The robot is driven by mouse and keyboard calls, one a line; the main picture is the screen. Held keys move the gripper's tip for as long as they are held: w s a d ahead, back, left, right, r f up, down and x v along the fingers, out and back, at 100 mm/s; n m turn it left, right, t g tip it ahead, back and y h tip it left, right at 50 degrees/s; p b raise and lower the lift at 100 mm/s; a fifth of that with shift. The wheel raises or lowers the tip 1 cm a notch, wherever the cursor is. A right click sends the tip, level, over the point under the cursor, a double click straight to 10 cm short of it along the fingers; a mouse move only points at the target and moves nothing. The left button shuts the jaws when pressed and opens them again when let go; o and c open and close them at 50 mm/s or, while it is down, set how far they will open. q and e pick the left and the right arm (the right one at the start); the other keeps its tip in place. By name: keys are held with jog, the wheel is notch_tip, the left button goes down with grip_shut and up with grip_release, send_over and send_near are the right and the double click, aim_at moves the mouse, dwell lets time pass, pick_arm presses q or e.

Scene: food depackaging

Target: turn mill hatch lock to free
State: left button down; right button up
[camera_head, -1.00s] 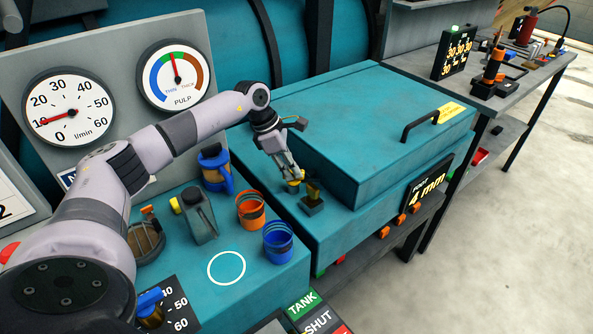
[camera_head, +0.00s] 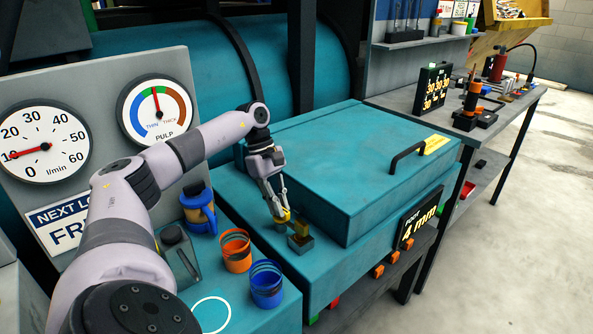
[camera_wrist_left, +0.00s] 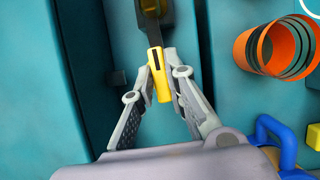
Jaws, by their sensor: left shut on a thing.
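The mill hatch (camera_head: 335,165) is a closed teal lid with a black handle (camera_head: 408,158). Its lock (camera_head: 301,236), a dark block with a yellow part, sits on the teal ledge at the lid's near left corner. In the left wrist view, a dark lever with a yellow grip (camera_wrist_left: 159,84) runs from it. My left gripper (camera_head: 282,217) reaches down from the left beside the lock. In the left wrist view, its two fingers (camera_wrist_left: 160,68) are shut on the yellow grip from both sides. The fingers partly hide the grip in the head view. My right gripper is not in view.
An orange cup (camera_head: 237,252), a blue cup (camera_head: 266,286) and a blue jug with a yellow band (camera_head: 198,208) stand close left of the lock. The gauge panel (camera_head: 105,80) stands behind my left arm. A side bench (camera_head: 410,97) holds tools at right.

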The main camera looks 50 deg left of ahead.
pick_arm(q)
jog(key=shift+m, duration=0.3)
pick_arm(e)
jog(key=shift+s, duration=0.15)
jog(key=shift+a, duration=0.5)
pick_arm(q)
jog(key=c, duration=1.6)
grip_release()
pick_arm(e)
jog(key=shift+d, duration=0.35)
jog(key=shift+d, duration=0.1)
pick_arm(q)
jog(key=v, duration=1.2)
jog(key=shift+w, duration=0.2)
